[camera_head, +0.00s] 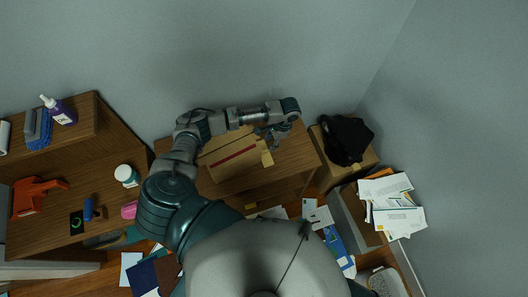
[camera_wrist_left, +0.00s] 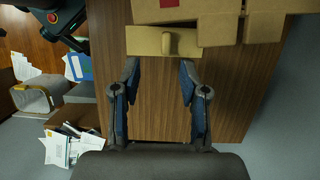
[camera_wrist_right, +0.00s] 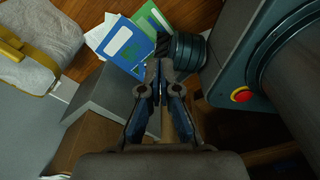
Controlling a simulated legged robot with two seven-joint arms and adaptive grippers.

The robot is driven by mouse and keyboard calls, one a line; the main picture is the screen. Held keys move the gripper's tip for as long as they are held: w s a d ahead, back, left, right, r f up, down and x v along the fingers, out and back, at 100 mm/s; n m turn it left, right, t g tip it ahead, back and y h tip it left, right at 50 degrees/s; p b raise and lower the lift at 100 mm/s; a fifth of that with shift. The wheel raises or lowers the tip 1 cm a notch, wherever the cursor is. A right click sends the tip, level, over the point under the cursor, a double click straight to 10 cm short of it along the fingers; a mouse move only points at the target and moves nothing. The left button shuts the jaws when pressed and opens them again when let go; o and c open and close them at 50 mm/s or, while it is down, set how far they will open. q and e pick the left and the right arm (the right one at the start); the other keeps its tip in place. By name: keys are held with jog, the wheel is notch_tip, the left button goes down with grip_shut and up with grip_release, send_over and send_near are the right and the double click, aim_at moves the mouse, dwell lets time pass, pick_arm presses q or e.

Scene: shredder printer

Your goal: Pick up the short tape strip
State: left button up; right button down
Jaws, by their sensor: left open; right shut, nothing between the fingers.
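A cardboard box (camera_head: 228,158) with a red stripe lies on the wooden desk (camera_head: 290,155). In the left wrist view the box (camera_wrist_left: 220,10) is at the top. A tan strip (camera_wrist_left: 190,40), possibly the short tape strip, lies beside the box, with a small upright tan piece at its middle. A small yellowish piece (camera_head: 267,158) shows at the box's right edge in the head view. My left gripper (camera_wrist_left: 160,70) is open and empty over the desk, its fingertips pointing at the strip, seemingly short of it. My right gripper (camera_wrist_right: 160,72) is shut and empty, away from the desk.
A carton with a black bag (camera_head: 346,140) stands right of the desk. A paper-filled bin (camera_head: 392,205) is farther right. Shelves at left hold a spray bottle (camera_head: 60,111), an orange tool (camera_head: 36,195) and a white jar (camera_head: 126,175). Bare desktop lies between my left fingers.

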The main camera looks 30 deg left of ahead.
aim_at(265, 150)
pick_arm(q)
notch_tip(265, 150, down, 2)
jog(key=shift+s+d+f, duration=0.1)
jog(key=shift+s, duration=0.05)
jog(key=shift+f, duration=0.2)
jog(key=f, duration=0.1)
jog(key=a+f, duration=0.2)
jog(key=shift+s+a+f, duration=0.1)
jog(key=shift+s+f, duration=0.15)
jog(key=shift+f, duration=0.1)
jog(key=shift+s+a+f, duration=0.1)
jog(key=shift+a+f, duration=0.25)
jog(key=shift+f, duration=0.4)
jog(key=shift+d, duration=0.35)
jog(key=shift+c, duration=0.9)
jog(key=shift+d+r, duration=0.15)
jog(key=shift+d, duration=0.1)
grip_shut()
jog(key=shift+a, duration=0.25)
pick_arm(e)
jog(key=shift+w+d+r, duration=0.1)
jog(key=shift+w+d, duration=0.15)
jog(key=shift+d, duration=0.25)
jog(key=shift+w+d+r, duration=0.1)
jog(key=shift+w+d, duration=0.15)
jog(key=shift+d, duration=0.2)
